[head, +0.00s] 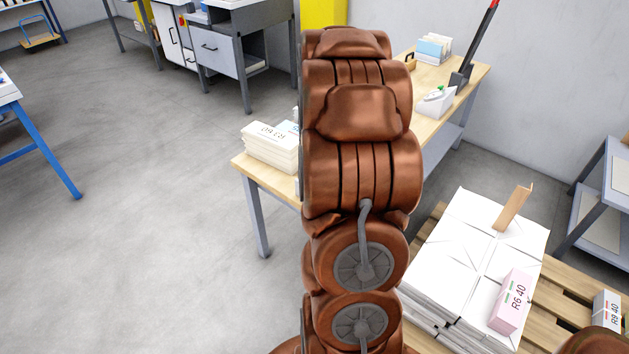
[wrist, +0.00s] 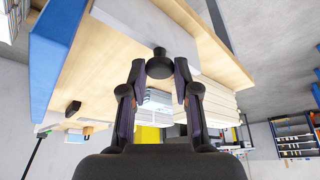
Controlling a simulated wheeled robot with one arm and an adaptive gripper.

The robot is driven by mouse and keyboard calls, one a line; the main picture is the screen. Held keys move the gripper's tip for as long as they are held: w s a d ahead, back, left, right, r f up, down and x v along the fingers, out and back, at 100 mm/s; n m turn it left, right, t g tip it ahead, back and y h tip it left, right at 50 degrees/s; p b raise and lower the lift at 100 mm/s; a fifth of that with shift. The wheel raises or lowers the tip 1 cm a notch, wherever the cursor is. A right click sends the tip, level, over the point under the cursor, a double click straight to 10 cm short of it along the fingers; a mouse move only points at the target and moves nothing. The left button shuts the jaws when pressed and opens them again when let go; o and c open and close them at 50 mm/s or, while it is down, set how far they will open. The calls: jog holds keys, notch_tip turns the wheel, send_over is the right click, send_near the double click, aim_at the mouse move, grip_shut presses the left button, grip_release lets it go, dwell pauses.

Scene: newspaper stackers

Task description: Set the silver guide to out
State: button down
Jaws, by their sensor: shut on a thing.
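In the wrist view, the silver guide (wrist: 125,14) is a light grey bar at the top of the picture, along a pale wooden table top. A black round knob (wrist: 160,52) stands out from it. My gripper (wrist: 160,68) has one finger on each side of the knob and is shut on it. Both fingertips are close to the knob; their exact contact is hard to see. In the head view my copper-coloured arm covers the middle of the table, so the gripper and the guide are hidden there.
The wooden table (head: 450,88) carries a paper stack (head: 268,150) at its near left end and a white box (head: 436,103) farther back. A paper pile (head: 455,245) lies on a pallet (head: 560,290) at right. The grey floor at left is largely clear.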

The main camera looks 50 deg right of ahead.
jog(key=shift+a+f, duration=0.1)
jog(key=shift+a, duration=0.1)
jog(key=c, duration=0.8)
grip_release()
jog(key=shift+c, duration=0.2)
jog(key=v, duration=1.2)
jog(key=shift+d, duration=0.1)
